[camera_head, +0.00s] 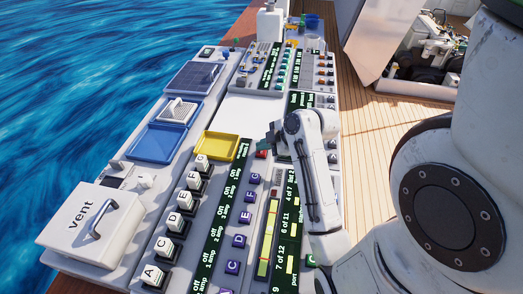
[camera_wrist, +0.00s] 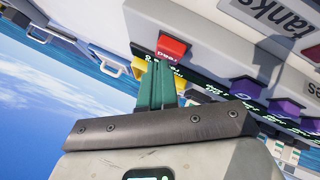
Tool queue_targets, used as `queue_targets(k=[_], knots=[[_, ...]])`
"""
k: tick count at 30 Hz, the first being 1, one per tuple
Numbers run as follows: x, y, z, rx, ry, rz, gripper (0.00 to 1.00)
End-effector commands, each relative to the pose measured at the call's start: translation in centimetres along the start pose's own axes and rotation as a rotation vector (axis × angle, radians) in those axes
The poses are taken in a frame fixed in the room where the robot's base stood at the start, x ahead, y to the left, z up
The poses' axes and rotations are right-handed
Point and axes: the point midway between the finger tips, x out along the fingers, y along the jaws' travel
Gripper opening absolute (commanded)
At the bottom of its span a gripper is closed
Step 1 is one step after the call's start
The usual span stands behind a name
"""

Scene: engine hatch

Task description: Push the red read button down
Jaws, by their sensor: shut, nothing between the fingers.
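The red read button (camera_wrist: 172,46) shows in the wrist view on a pale panel, with white lettering on its lower face. In the head view a small red patch (camera_head: 262,154), likely the same button, lies just below my gripper (camera_head: 265,143). In the wrist view my gripper (camera_wrist: 164,70) has its two teal fingers together and nothing between them. The fingertips point at the button and appear very close to its lettered edge. I cannot tell whether they touch it.
A yellow tray (camera_head: 222,146) lies left of the gripper. White lettered blocks (camera_head: 184,199) and purple lettered buttons (camera_head: 239,240) run along the console. A vent box (camera_head: 88,222) with a handle stands at left.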

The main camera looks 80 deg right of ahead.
Motion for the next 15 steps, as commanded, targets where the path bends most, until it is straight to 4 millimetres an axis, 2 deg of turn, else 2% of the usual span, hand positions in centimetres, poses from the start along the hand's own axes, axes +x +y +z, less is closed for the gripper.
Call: queue_targets(k=[15], knots=[[0.44,-0.36,0.33,0.000,0.000,-0.001,0.00]])
